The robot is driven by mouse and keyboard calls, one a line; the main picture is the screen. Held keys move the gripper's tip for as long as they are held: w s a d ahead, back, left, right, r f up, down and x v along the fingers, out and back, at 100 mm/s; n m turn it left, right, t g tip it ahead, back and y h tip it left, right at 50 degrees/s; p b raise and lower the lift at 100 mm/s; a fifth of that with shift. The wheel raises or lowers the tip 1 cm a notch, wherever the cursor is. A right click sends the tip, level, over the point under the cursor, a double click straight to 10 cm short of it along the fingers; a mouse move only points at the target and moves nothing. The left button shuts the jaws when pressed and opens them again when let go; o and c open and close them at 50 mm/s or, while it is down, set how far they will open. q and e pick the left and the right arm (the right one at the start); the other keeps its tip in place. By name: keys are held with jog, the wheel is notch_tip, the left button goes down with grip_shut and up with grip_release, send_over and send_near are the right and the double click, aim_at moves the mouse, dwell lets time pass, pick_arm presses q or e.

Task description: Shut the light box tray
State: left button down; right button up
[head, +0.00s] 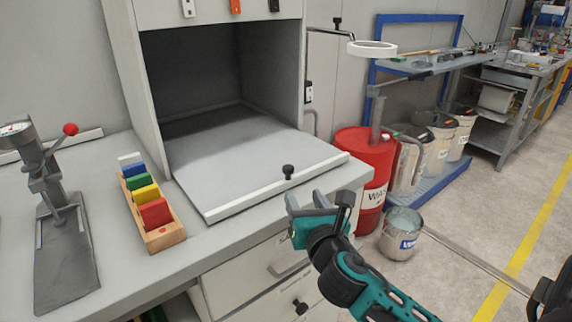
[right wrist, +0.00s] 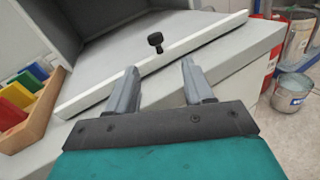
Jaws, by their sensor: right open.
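The light box (head: 220,70) is a grey cabinet with a dark open inside, standing on the bench. Its tray (head: 250,165) is pulled out toward me and lies flat, with a pale front edge and a black knob (head: 288,170) on it. In the right wrist view the knob (right wrist: 155,40) is beyond and between the fingertips, apart from them. My right gripper (head: 320,197) is open and empty, just in front of the tray's front edge near its right part; it also shows in the right wrist view (right wrist: 160,75). My left gripper is not in view.
A wooden rack (head: 165,236) with coloured blocks stands left of the tray. A grey press (head: 65,250) with a red ball handle is farther left. Drawers (head: 245,270) are below the bench top. A red drum (head: 365,160) and a metal bucket (head: 400,233) stand on the floor to the right.

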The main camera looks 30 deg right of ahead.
aim_at(287, 165)
jog(key=shift+n+t, duration=0.4)
jog(key=shift+n, duration=0.5)
jog(key=x, duration=1.3)
jog(key=shift+w+r+b, duration=0.25)
jog(key=shift+r+b, duration=0.1)
jog(key=shift+r, duration=0.1)
grip_shut()
